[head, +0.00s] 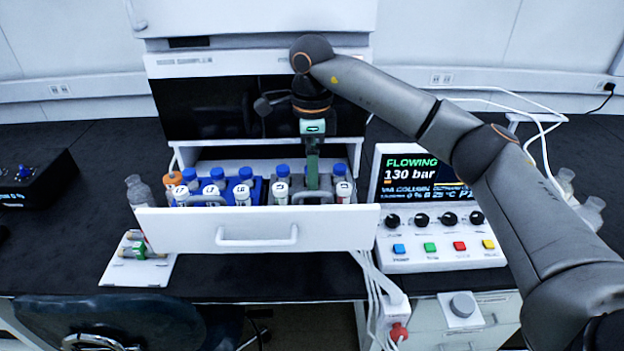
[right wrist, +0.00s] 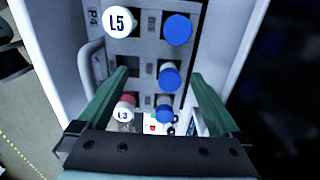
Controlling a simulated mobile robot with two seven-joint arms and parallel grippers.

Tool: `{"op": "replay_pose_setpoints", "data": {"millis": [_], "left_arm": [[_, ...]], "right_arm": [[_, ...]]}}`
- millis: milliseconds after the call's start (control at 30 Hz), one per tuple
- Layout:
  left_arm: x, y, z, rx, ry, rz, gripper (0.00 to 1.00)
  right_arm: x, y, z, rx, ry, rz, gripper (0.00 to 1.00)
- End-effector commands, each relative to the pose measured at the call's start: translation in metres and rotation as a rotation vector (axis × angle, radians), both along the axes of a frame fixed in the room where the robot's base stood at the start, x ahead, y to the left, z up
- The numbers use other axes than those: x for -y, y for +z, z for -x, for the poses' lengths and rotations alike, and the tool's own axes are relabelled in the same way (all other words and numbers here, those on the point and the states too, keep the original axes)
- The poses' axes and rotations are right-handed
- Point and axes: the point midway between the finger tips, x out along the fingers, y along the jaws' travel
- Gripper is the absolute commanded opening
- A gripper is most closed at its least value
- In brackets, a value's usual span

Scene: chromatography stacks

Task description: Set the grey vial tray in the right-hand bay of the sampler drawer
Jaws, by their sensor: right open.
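The grey vial tray (right wrist: 145,47) is inside the right-hand part of the white sampler drawer (head: 180,230), holding vials with blue, white and red caps. Its body mostly hides behind the drawer front in the head view. I cannot tell whether it rests fully on the drawer floor. My right gripper (head: 312,187) points down over the tray. In the right wrist view, the right gripper's (right wrist: 158,78) green fingers are spread apart, with vials between them and a grey handle beside the left finger. My left gripper is not in view.
A blue tray (head: 257,190) of vials fills the drawer's left part. The sampler housing (head: 260,110) stands behind. A control box with a screen (head: 425,178) stands close to the drawer's right. A small white plate (head: 140,271) with vials lies at front left.

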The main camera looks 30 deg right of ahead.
Motion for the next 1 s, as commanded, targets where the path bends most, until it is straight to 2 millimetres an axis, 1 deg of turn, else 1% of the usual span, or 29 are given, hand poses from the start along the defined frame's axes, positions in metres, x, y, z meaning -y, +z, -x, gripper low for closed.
{"op": "replay_pose_setpoints", "data": {"millis": [33, 100, 200, 300, 467, 1000], "left_arm": [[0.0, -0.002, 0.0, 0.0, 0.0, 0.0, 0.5], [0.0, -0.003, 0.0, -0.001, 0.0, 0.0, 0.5], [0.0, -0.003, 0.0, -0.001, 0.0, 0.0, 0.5], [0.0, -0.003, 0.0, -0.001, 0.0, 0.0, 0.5], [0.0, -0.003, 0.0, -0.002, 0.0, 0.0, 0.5], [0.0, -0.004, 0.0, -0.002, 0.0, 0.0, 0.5]], "right_arm": [[0.0, 0.01, -0.001, 0.004, 0.0, -0.001, 1.0], [-0.001, 0.023, -0.001, 0.004, 0.0, -0.001, 1.0], [0.0, 0.037, -0.001, 0.003, -0.001, -0.002, 1.0], [0.0, 0.047, 0.0, 0.001, 0.0, 0.0, 1.0], [0.0, 0.052, 0.0, 0.0, 0.0, -0.001, 1.0], [0.0, 0.051, 0.0, 0.0, 0.0, -0.001, 1.0]]}}
